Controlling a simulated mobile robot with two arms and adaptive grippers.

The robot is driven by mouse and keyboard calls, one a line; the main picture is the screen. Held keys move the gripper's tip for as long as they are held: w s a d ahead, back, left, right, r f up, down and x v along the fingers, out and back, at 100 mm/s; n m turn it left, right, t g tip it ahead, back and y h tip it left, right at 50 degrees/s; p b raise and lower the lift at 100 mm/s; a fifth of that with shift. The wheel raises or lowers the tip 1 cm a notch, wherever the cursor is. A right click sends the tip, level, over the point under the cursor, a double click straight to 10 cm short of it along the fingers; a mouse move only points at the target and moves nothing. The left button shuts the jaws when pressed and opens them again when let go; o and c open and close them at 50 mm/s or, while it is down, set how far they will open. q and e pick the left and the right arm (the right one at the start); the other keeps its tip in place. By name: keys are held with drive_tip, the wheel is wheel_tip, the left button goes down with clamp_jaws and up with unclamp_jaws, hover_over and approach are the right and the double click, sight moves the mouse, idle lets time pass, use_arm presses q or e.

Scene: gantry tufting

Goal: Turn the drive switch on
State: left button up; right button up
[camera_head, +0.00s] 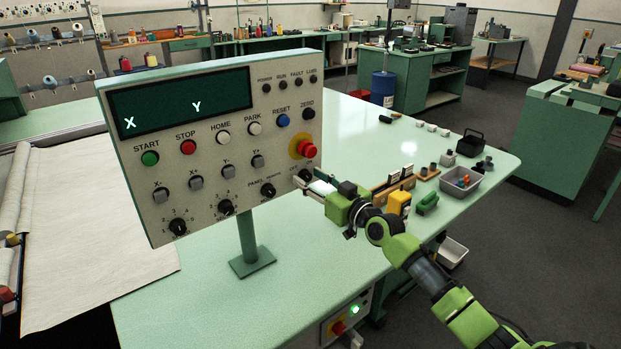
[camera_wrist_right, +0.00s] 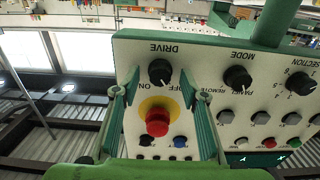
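In the head view the switch (camera_head: 304,175) is at the panel's lower right, partly hidden by my right gripper (camera_head: 313,184). In the wrist view my right gripper (camera_wrist_right: 158,92) is open, its fingers apart on either side of the knob and not closed on it. My left gripper is not in view.
A red emergency button (camera_wrist_right: 157,122) on a yellow ring sits close to the drive switch. The mode knob (camera_wrist_right: 237,77) is beside it. The panel stands on a post on a green table (camera_head: 330,270). Blocks, a yellow tool and a grey bin (camera_head: 461,182) lie right of it.

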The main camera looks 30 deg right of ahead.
drive_tip(key=shift+w, duration=0.25)
drive_tip(key=c, duration=1.1)
drive_tip(key=m, duration=0.6)
drive_tip(key=shift+d+m, duration=0.1)
drive_tip(key=shift+m, duration=0.2)
drive_tip(key=m, duration=0.3)
drive_tip(key=shift+m+p, duration=0.6)
drive_tip(key=shift+m, duration=1.5)
